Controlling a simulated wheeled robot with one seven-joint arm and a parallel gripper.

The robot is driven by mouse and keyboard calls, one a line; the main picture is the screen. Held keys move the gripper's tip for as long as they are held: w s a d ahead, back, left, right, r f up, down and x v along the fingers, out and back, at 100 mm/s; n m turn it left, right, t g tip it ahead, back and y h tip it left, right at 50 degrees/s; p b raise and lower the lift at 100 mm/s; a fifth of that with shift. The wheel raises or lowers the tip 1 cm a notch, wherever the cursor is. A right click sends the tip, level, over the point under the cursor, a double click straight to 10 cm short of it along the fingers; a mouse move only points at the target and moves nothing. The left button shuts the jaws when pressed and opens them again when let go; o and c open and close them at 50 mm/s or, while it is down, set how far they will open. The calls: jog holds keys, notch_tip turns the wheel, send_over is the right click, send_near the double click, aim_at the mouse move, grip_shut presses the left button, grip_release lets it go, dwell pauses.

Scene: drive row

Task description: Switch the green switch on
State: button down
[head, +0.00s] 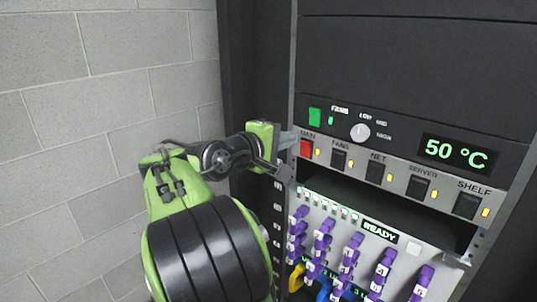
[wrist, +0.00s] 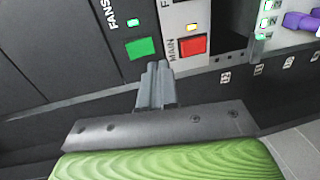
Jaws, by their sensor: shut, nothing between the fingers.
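The green switch (head: 315,117) is on the upper panel at its left end, beside a small lit green lamp (head: 331,120). In the wrist view the green switch (wrist: 141,48) lies just beyond my fingertips, slightly to their left. My gripper (head: 289,138) is at the left edge of the rack, by the red MAIN switch (head: 307,148). In the wrist view my gripper (wrist: 157,68) is shut and empty, its fingertips between the green switch and the red switch (wrist: 193,45). I cannot tell whether they touch the panel.
A round knob (head: 360,132) and a 50 °C display (head: 456,151) are right of the green switch. A row of black switches (head: 376,171) with yellow lamps runs below. Purple plugs (head: 353,251) fill the lower panel. A block wall (head: 105,80) stands left.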

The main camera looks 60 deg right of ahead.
jog(key=a, duration=0.3)
jog(key=w+a+f, duration=0.1)
jog(key=a, duration=0.1)
jog(key=shift+a+b, duration=0.1)
jog(key=shift+b, duration=0.25)
jog(key=shift+a, duration=0.1)
